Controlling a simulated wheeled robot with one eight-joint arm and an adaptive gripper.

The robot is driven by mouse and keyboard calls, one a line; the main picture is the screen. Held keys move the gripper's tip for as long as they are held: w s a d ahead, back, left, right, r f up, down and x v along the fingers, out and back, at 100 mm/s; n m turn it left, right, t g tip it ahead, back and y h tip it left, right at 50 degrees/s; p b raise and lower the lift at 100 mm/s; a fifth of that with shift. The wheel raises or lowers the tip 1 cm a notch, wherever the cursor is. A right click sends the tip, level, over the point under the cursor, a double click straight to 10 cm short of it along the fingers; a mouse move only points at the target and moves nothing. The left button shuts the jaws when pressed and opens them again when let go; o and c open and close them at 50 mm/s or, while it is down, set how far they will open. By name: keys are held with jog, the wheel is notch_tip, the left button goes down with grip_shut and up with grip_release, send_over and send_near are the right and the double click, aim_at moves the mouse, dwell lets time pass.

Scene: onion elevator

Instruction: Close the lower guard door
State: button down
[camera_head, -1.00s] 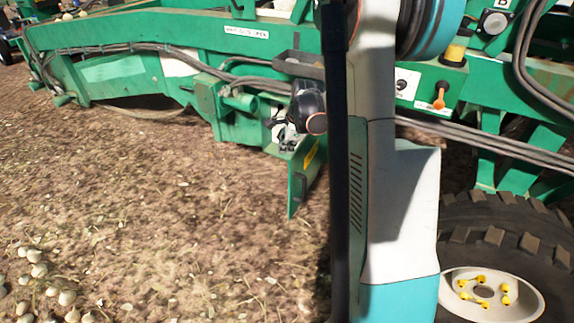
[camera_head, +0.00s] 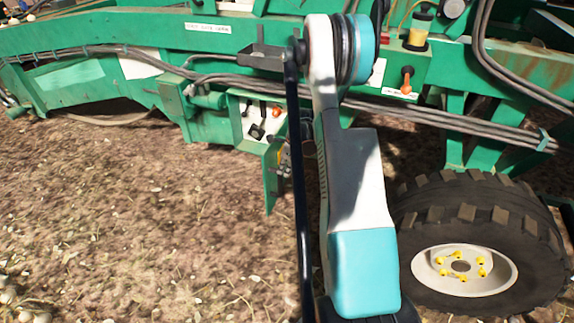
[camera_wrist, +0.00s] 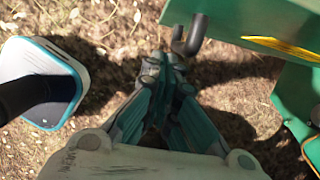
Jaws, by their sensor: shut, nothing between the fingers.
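The lower guard door (camera_head: 270,184) is a green panel that stands out from the green machine frame, beside an open compartment (camera_head: 262,120) with orange and black controls. The door is open. In the wrist view a green panel with a yellow strip (camera_wrist: 262,17), which looks like this door, fills the top right, and a dark hooked handle (camera_wrist: 190,38) sticks out at its lower left. My gripper (camera_wrist: 172,62) is shut and empty, its fingertips close to the handle. I cannot tell whether they touch it.
A large black tyre (camera_head: 470,225) with a pale rim stands at the right. Grey hoses (camera_head: 450,118) run along the green frame. A dark tray-like bracket (camera_head: 260,58) sits above the compartment. Bare soil (camera_head: 130,210) lies open at the left, with a few onions (camera_head: 20,305).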

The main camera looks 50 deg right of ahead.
aim_at(273, 171)
jog(key=shift+w+a+f+b, duration=0.25)
jog(key=shift+w+a+f, duration=0.1)
jog(key=shift+w, duration=0.35)
jog(key=shift+w+a+f+b, duration=0.3)
jog(key=shift+w+f, duration=0.05)
jog(key=shift+w, duration=0.3)
jog(key=shift+w+a+f+b, duration=0.25)
jog(key=shift+w+a+f, duration=0.1)
jog(key=shift+w, duration=0.35)
